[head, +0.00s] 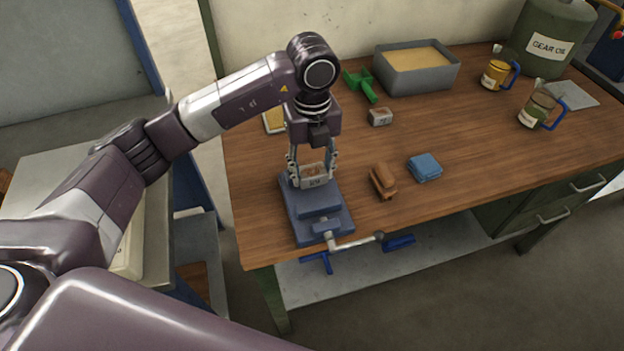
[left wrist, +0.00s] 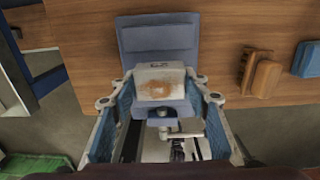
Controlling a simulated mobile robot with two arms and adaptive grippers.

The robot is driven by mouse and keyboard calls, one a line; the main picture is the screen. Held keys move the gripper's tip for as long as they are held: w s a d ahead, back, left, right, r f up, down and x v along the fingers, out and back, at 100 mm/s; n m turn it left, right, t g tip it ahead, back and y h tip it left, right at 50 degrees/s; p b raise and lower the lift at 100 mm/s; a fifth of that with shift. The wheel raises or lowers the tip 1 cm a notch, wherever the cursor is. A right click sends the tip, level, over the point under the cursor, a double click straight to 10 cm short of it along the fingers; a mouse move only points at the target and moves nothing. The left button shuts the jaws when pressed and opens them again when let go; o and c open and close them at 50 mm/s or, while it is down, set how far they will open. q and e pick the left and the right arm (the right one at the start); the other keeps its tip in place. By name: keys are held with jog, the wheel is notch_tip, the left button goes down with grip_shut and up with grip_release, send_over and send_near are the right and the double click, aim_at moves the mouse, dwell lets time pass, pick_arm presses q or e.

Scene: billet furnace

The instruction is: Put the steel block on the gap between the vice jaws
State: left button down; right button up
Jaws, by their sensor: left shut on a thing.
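The steel block (head: 314,182), grey with a rust-brown patch on top and a small label on its front, is between the fingers of my left gripper (head: 313,175). The gripper is shut on it from both sides. In the left wrist view the steel block (left wrist: 160,86) sits between the fingertips of my left gripper (left wrist: 160,98). The blue vice (head: 318,222) stands at the table's left front corner, directly below the block; it also shows in the left wrist view (left wrist: 158,40). The jaw gap is hidden by the block and fingers, and I cannot tell whether they touch. My right gripper is not in view.
A brown brush-like object (head: 382,182) and a blue block (head: 425,167) lie right of the vice on the wooden table (head: 470,140). Behind are a small labelled block (head: 380,117), a green part (head: 362,84) and a grey sand tray (head: 417,80). Mugs stand at right.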

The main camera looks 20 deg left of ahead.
aim_at(312, 193)
pick_arm(q)
jog(key=shift+f, duration=0.2)
notch_tip(312, 193, down, 3)
jog(key=shift+f+p, duration=0.15)
jog(key=shift+p, duration=0.35)
jog(key=shift+f, duration=0.25)
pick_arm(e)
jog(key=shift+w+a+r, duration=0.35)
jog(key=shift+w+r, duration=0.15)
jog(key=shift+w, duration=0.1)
pick_arm(q)
jog(key=shift+f, duration=0.2)
jog(key=c, duration=1.1)
grip_release()
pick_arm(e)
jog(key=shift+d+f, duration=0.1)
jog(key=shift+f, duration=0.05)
